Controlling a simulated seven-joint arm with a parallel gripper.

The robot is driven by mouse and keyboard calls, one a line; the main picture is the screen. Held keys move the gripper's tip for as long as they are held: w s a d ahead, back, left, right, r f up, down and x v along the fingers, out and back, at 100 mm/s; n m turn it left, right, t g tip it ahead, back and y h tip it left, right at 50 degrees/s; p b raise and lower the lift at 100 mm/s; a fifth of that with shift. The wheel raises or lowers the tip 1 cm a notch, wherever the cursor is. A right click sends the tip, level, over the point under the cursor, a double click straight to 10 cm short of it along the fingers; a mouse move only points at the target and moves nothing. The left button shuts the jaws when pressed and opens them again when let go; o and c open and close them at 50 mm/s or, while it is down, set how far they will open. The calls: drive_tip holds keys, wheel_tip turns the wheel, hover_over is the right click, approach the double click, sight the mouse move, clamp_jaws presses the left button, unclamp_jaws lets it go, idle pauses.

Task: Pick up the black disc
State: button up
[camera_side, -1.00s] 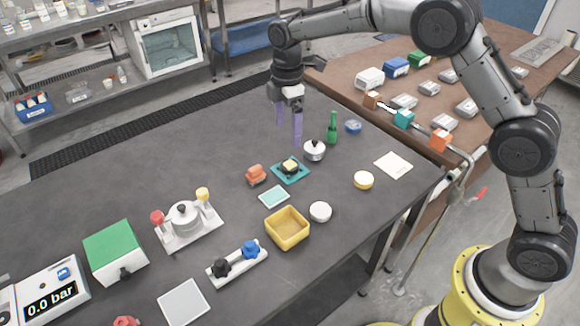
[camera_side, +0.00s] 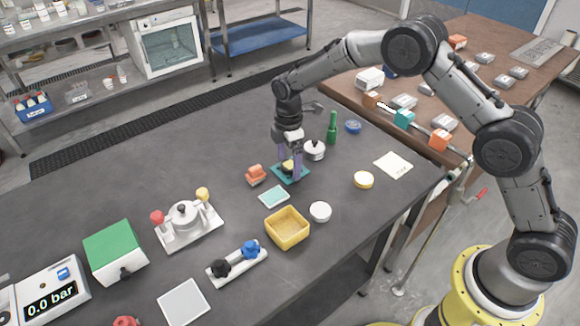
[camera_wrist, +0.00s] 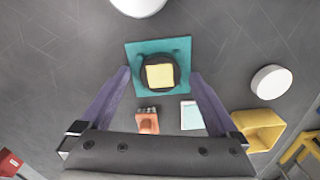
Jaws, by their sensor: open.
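The black disc (camera_wrist: 160,58) is round and dark, with a pale yellow square (camera_wrist: 160,76) on top. It sits on a teal square plate (camera_wrist: 133,50) in the wrist view. In the side view the plate (camera_side: 301,175) is on the dark table, and the disc is mostly hidden by my fingers. My gripper (camera_wrist: 160,74) is open, with its purple fingers on the left and right of the disc, apart from it in the wrist view. In the side view my gripper (camera_side: 289,178) is low over the plate. Whether the fingertips touch the plate cannot be told.
An orange stamp-like block (camera_side: 256,175) and a pale teal card (camera_side: 274,197) lie close by. A silver lidded pot (camera_side: 314,150) and a green bottle (camera_side: 332,128) stand behind right. A yellow bin (camera_side: 287,228) and white round lid (camera_side: 320,211) are in front.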

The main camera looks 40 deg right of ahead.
drive_tip(key=c, duration=1.4)
drive_tip(key=shift+c, duration=0.4)
drive_tip(key=shift+r, duration=0.15)
